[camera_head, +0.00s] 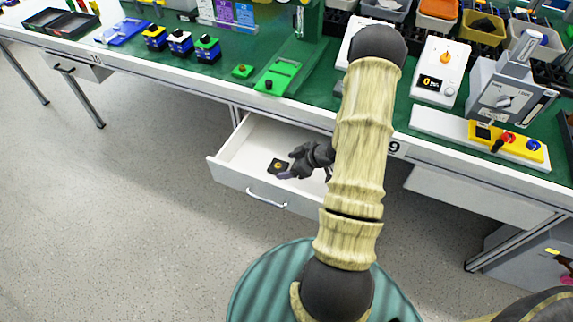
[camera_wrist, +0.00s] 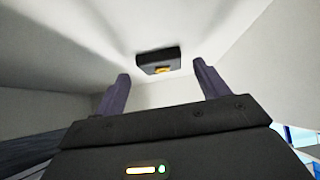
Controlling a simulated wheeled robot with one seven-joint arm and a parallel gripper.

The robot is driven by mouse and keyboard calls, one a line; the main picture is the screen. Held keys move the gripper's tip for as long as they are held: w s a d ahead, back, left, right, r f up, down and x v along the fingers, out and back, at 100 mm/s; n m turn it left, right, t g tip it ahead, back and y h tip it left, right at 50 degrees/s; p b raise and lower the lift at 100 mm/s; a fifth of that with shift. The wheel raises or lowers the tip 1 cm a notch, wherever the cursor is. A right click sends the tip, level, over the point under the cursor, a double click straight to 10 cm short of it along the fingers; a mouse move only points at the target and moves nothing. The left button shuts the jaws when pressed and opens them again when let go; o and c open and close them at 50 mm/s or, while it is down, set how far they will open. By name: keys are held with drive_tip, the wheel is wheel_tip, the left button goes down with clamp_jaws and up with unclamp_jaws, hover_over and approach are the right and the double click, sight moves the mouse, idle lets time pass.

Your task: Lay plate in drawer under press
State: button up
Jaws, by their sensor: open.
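The plate (camera_head: 278,166) is a small dark square piece with an orange-yellow centre, lying on the floor of the open white drawer (camera_head: 228,152). In the wrist view the plate (camera_wrist: 158,62) sits beyond the fingertips, between them in the picture and apart from both. My gripper (camera_head: 289,173) is over the drawer, close to the plate, open and empty. Its two purple fingers (camera_wrist: 162,78) stand wide apart. A green press (camera_head: 303,52) with a green base stands on the bench above the drawer. My arm hides the drawer's right part.
The bench front edge (camera_head: 180,86) runs just above and behind the drawer. A white device with an orange knob (camera_head: 440,72) and a grey machine (camera_head: 497,95) stand on the bench at right. The drawer's front wall and handle (camera_head: 266,198) face me. The floor at left is clear.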

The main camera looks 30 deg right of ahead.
drive_tip(key=p+v, duration=0.2)
drive_tip(key=v, duration=0.8)
drive_tip(key=shift+p, duration=0.3)
drive_tip(key=shift+s+r, duration=0.1)
drive_tip(key=w+a+r+m+g+h, duration=0.1)
drive_tip(key=w+a+r+m+h, duration=0.35)
drive_tip(key=r, duration=0.45)
drive_tip(key=s+a+r+m+g, duration=0.1)
drive_tip(key=s+a+r, duration=0.2)
drive_tip(key=s+a, duration=0.2)
drive_tip(key=s+a+r+m+g+h, duration=0.1)
drive_tip(key=s+a+r, duration=0.3)
drive_tip(key=a, duration=0.5)
drive_tip(key=shift+s+a+r+m+g, duration=0.2)
drive_tip(key=shift+s+m+g, duration=0.45)
drive_tip(key=shift+s, duration=0.3)
drive_tip(key=shift+d, duration=0.1)
